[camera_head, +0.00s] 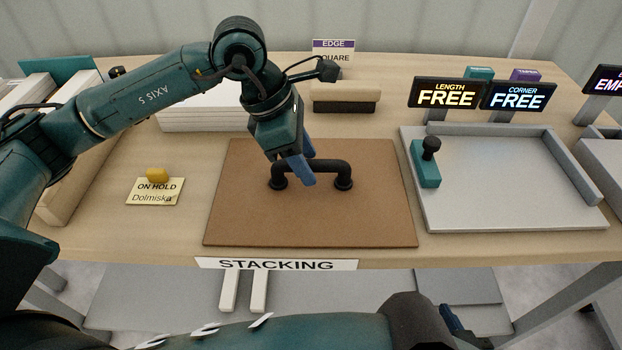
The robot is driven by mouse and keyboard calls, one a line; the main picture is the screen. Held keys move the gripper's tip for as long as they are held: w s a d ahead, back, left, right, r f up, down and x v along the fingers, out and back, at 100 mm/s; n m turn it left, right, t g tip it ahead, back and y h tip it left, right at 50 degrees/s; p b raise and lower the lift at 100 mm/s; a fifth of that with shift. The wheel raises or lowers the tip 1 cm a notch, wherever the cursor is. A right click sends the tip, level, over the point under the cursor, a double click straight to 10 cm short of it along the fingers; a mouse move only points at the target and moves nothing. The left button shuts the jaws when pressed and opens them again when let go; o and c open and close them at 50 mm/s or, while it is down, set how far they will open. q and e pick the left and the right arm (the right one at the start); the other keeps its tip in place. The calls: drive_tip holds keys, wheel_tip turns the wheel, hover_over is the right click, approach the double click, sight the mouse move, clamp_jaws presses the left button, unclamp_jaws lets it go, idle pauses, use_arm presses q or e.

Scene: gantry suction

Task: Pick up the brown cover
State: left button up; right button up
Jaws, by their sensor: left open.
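The brown cover (245,215) is a flat square board lying on the table behind the STACKING label. A black bar handle (335,165) on two round feet stands at its middle. My left gripper (304,161) is over the handle's left half, with its blue fingers apart. One finger shows in front of the bar and the other toward its far side; I cannot tell if they touch it. The gripper hides part of the handle. My right arm crosses the bottom edge, and a small blue part of its gripper (455,322) shows there; its jaws are unclear.
A STACKING label (277,264) is on the table's front edge. A grey tray (515,215) with a teal knobbed block (425,165) is right of the cover. An ON HOLD note (153,192) lies left. A white stack (205,110) and a black-and-beige block (346,97) stand behind.

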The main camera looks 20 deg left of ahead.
use_arm(q)
drive_tip(key=shift+x, duration=1.35)
drive_tip(key=shift+c, duration=0.5)
clamp_jaws()
drive_tip(key=shift+r, duration=0.1)
